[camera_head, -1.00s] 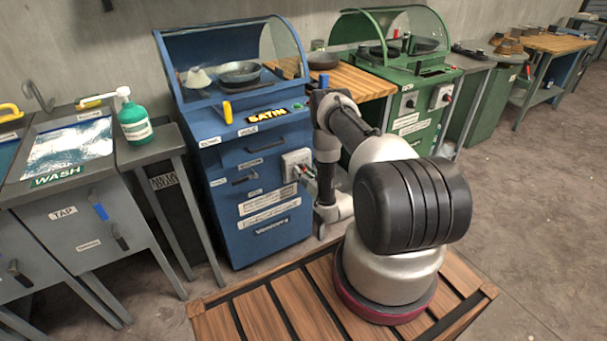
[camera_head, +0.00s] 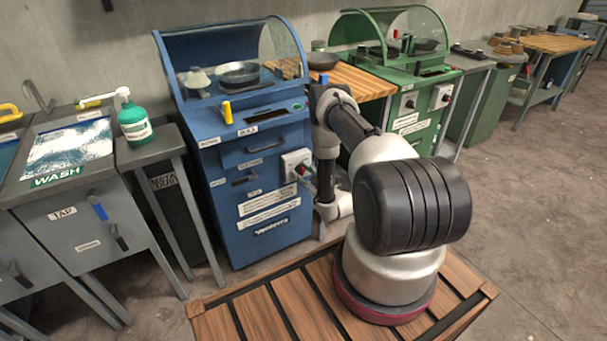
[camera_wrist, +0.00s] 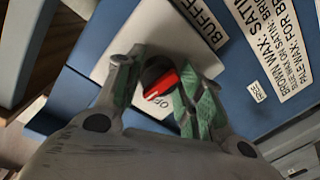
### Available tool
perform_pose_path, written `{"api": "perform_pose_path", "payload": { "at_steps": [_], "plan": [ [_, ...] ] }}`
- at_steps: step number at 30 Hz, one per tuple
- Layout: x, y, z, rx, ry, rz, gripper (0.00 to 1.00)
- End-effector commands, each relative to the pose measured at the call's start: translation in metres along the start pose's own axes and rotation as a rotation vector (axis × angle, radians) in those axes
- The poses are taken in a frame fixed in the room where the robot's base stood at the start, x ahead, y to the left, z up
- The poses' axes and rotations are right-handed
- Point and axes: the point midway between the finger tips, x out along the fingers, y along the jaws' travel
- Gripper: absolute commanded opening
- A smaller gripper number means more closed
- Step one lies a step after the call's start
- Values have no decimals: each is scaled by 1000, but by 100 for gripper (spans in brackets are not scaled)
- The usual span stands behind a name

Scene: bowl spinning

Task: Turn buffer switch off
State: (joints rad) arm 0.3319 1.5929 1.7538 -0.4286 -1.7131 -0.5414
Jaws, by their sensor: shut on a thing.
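The buffer switch (camera_wrist: 160,80) is a dark round knob with a red grip bar and a white line. It sits on a pale plate (camera_wrist: 125,45) marked BUFFER, and the word OFF shows just below the knob in the wrist view. My gripper (camera_wrist: 158,76) has its greenish fingers on either side of the knob, shut on it. In the head view the switch box (camera_head: 295,160) is on the front right of the blue machine (camera_head: 262,185). The gripper is at that box, largely hidden behind my arm.
The blue machine has a clear hood over a metal bowl (camera_head: 238,72) and a yellow-handled lever (camera_head: 227,111). A green machine (camera_head: 410,100) stands at the right past a wooden bench (camera_head: 355,79). A wash basin (camera_head: 72,150) and a green bottle (camera_head: 134,122) are at the left.

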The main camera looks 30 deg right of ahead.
Motion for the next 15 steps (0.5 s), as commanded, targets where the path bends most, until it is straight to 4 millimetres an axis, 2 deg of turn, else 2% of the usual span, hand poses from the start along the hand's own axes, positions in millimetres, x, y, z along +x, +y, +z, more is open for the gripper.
{"api": "perform_pose_path", "payload": {
  "at_steps": [15],
  "plan": [
    [-1, 1, -1, -486, -37, 7, 14]
  ]
}}
